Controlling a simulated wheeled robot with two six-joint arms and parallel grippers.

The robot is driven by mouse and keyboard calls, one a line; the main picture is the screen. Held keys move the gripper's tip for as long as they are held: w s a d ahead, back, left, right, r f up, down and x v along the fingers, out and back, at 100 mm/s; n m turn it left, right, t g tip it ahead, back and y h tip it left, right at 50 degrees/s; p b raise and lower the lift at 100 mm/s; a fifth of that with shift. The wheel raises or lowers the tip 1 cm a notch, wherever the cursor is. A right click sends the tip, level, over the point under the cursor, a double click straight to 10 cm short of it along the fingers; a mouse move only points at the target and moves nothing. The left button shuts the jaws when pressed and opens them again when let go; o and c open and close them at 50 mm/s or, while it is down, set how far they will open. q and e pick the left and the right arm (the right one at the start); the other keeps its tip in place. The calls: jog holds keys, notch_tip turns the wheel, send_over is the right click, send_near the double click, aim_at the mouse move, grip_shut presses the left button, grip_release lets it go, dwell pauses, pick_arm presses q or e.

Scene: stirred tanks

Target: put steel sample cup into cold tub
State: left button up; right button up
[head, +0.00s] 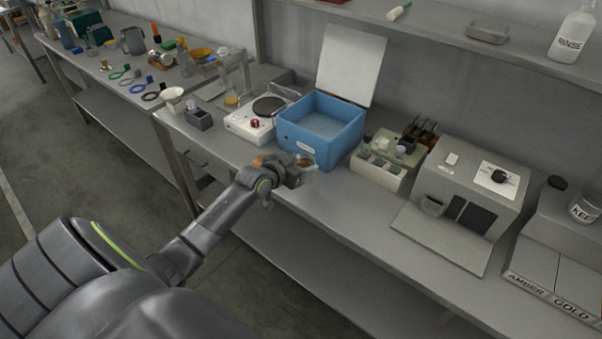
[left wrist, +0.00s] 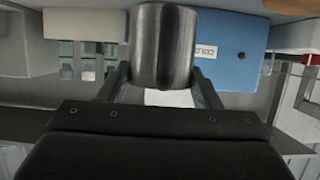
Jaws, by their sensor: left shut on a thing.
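My left gripper (head: 306,168) is at the front of the bench, just before the blue cold tub. It is shut on the steel sample cup (left wrist: 162,48), which fills the middle of the left wrist view between the fingers. In the head view the cup is small and mostly hidden by the gripper. The cold tub (head: 298,138) is a blue box with its white lid (head: 350,62) raised at the back, so its top is open. Its front wall with a label also shows behind the cup in the left wrist view (left wrist: 225,50). My right gripper is not in view.
A white hotplate (head: 243,124) stands left of the tub. A rack with small cups (head: 377,176) stands close on its right, then a grey device (head: 470,185). A shelf (head: 440,30) runs above the bench at the back right.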

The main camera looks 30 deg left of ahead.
pick_arm(q)
jog(key=shift+f, duration=1.9)
jog(key=shift+f+b, duration=0.2)
jog(key=shift+b, duration=0.1)
jog(key=o, duration=1.1)
jog(key=shift+r, duration=0.1)
jog(key=shift+r, duration=0.1)
jog(key=v, duration=1.2)
